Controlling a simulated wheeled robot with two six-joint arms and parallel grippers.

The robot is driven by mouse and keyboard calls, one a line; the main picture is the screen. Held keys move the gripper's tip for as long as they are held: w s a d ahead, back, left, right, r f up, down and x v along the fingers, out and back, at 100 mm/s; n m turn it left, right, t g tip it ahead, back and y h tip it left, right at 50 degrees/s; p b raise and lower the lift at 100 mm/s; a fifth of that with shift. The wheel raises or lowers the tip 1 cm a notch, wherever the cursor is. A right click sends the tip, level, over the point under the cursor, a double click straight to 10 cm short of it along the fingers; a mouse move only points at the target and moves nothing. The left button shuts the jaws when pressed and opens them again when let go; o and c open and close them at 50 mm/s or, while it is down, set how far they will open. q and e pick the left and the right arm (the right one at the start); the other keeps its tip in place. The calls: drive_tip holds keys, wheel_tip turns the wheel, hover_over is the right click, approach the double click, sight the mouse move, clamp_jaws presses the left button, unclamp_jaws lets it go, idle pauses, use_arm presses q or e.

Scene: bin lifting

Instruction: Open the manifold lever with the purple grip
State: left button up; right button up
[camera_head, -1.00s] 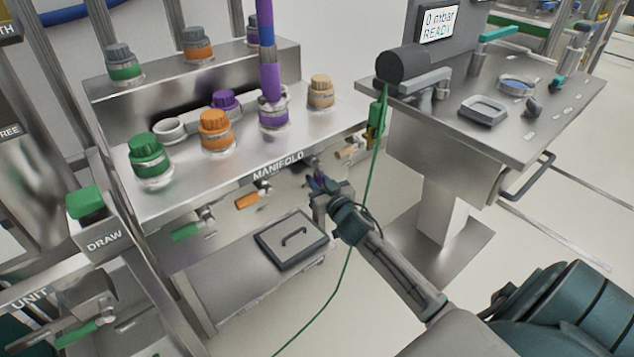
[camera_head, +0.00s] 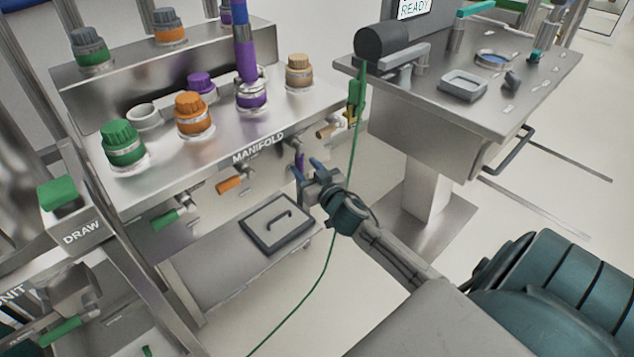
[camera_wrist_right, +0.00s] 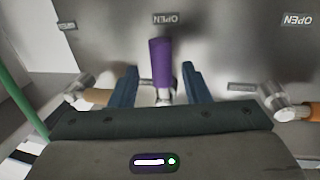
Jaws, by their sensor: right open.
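The purple-grip lever (camera_head: 299,162) is on the front of the manifold (camera_head: 260,147). In the right wrist view its purple grip (camera_wrist_right: 161,63) stands upright in the picture, pointing at an upside-down OPEN label (camera_wrist_right: 166,19). My right gripper (camera_head: 308,167) is at this lever, with its blue fingers apart. In the right wrist view the gripper (camera_wrist_right: 160,85) has one finger on each side of the grip, with gaps showing. The base of the lever is partly hidden behind the gripper body. My left gripper is not in view.
Orange (camera_head: 229,184), green (camera_head: 164,220) and tan (camera_head: 326,131) levers lie sideways along the same front. A green cable (camera_head: 338,225) hangs close to my right gripper. A lidded tray (camera_head: 276,224) is below. A steel pedestal table (camera_head: 440,110) stands at the right.

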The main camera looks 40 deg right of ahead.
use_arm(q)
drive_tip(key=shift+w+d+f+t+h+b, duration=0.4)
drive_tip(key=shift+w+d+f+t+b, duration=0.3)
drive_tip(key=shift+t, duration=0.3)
use_arm(e)
drive_tip(key=s, duration=0.7)
drive_tip(key=shift+a, duration=0.4)
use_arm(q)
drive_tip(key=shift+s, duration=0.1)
